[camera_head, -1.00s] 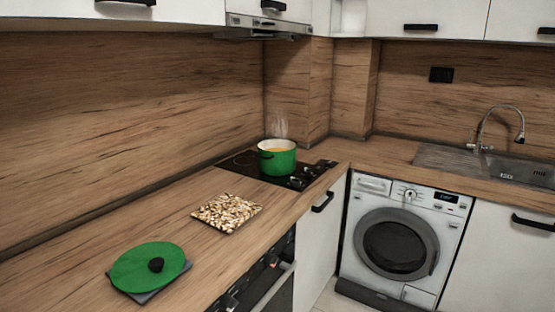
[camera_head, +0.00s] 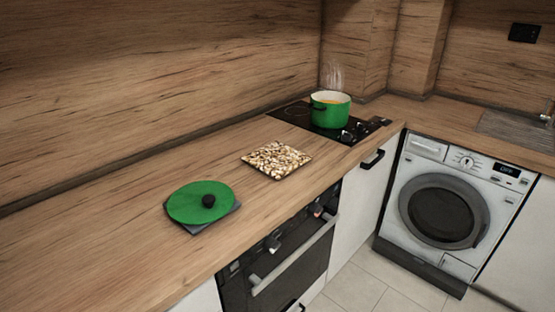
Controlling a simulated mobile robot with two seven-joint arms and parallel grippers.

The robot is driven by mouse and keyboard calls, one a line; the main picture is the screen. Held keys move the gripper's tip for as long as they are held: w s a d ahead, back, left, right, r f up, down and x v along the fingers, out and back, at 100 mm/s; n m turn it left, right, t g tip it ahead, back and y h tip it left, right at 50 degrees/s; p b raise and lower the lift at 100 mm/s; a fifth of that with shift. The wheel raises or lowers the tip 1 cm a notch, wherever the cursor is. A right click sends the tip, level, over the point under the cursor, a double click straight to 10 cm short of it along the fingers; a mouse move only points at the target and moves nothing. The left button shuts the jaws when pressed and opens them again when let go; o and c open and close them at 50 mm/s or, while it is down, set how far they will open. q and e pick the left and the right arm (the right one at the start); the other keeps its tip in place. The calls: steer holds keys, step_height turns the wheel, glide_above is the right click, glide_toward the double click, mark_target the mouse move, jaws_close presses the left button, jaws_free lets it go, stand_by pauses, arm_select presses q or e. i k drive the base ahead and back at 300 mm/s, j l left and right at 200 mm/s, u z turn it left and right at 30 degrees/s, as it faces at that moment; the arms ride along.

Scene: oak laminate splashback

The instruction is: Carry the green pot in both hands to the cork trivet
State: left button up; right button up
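The green pot (camera_head: 329,112) stands upright on the black cooktop (camera_head: 296,117) at the back of the counter. It is uncovered, with orange contents showing and steam rising above it. The cork trivet (camera_head: 276,160), a speckled brown and cream square, lies flat and bare on the counter, nearer than the cooktop. Neither of my grippers is in view.
Wooden counter (camera_head: 90,262) is clear around the trivet. An oven (camera_head: 282,256) with knobs sits below the front edge. A washing machine (camera_head: 452,207) stands at right.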

mark_target(276, 157)
steer(key=l+u, duration=0.1)
steer(key=u, duration=0.4)
steer(key=i+l+u, duration=0.1)
steer(key=l+u, duration=0.15)
steer(key=l, duration=0.2)
steer(key=l+u, duration=0.3)
steer(key=l, duration=0.15)
steer(key=l+u, duration=0.25)
steer(key=l, duration=1.35)
steer(key=k+l+u, duration=0.1)
steer(key=l, duration=0.5)
steer(key=l+u, duration=0.1)
steer(key=l, duration=0.55)
steer(key=k, duration=0.05)
